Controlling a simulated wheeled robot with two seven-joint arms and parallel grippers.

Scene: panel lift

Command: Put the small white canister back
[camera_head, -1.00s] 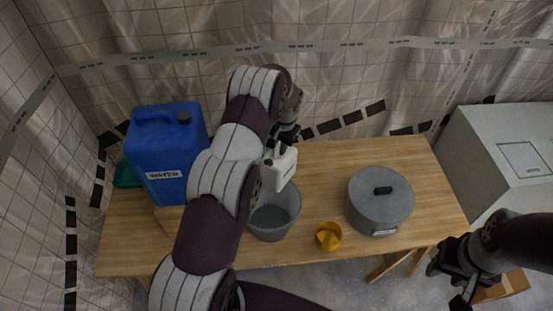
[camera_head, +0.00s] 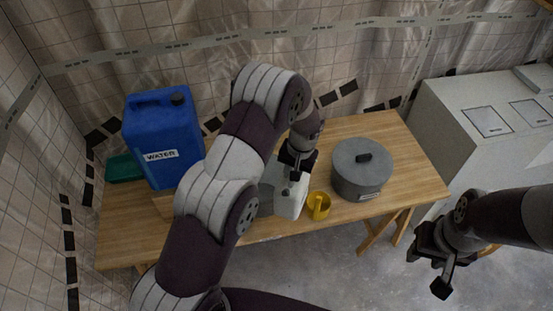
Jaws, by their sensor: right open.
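The small white canister (camera_head: 290,200) is in the middle of the camera_head view, at the front part of the wooden table (camera_head: 130,235). My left gripper (camera_head: 297,176) is at its top and looks shut on it, though the fingers are partly hidden. The canister stands or hangs just left of the yellow mug (camera_head: 318,206) and in front of the grey bucket (camera_head: 266,195); whether it touches the table I cannot tell. My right gripper (camera_head: 430,272) is open and empty, off the table's right front corner.
A lidded grey pot (camera_head: 361,170) stands right of the mug. A pale cabinet (camera_head: 470,110) is at the right. Bare table lies at front left and far right.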

